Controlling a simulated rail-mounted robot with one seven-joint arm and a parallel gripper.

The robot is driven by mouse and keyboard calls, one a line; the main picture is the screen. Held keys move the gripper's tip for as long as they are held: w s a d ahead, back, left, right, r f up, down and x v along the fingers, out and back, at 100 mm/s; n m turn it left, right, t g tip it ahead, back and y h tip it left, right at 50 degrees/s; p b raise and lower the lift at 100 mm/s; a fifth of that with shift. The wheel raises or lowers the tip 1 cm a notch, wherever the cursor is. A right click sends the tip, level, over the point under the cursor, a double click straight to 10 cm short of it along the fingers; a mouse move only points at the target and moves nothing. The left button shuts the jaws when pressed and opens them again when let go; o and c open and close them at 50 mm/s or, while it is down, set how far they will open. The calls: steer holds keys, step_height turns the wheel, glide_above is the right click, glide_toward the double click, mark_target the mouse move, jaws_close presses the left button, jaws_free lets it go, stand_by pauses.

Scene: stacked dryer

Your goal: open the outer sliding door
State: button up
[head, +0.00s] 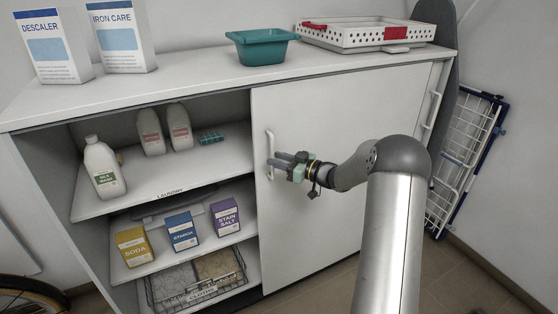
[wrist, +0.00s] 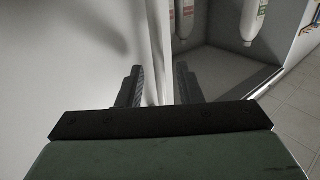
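The outer sliding door (head: 345,150) is a white panel covering the right part of the cabinet front; the left part stands open. Its upright white bar handle (head: 270,155) is near the door's left edge. My gripper (head: 277,160) is at this handle, with its fingers pointing left. In the wrist view the two dark fingers (wrist: 158,88) are apart, one over the white panel and one over the open compartment. A pale upright strip shows between them; I cannot tell whether it is the handle or the door edge. No firm contact is visible.
A second upright handle (head: 432,110) is at the cabinet's right end. Open shelves hold bottles (head: 104,167), boxes (head: 182,232) and a wire basket (head: 160,294). A teal tub (head: 262,48) and a white crate (head: 340,36) stand on top. A drying rack (head: 462,155) leans right.

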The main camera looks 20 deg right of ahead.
steer(key=v, duration=1.7)
steer(key=shift+b, duration=0.3)
steer(key=shift+d, duration=0.15)
steer(key=w+a+r+m+h+p, duration=0.4)
steer(key=a+r+h, duration=0.4)
steer(key=h, duration=0.4)
steer(key=s+a+m+g+p, duration=0.1)
steer(key=s+a+g, duration=0.3)
steer(key=s, duration=0.8)
steer(key=s+a+m+g+p, duration=0.1)
steer(key=s+a+g, duration=0.3)
steer(key=s, duration=0.8)
steer(key=s+a+m+g+p, duration=0.2)
steer(key=s+a+g, duration=0.3)
steer(key=s+a, duration=0.3)
steer(key=s+p, duration=0.1)
steer(key=s, duration=0.2)
steer(key=shift+s+f, duration=0.15)
steer(key=shift+s, duration=0.25)
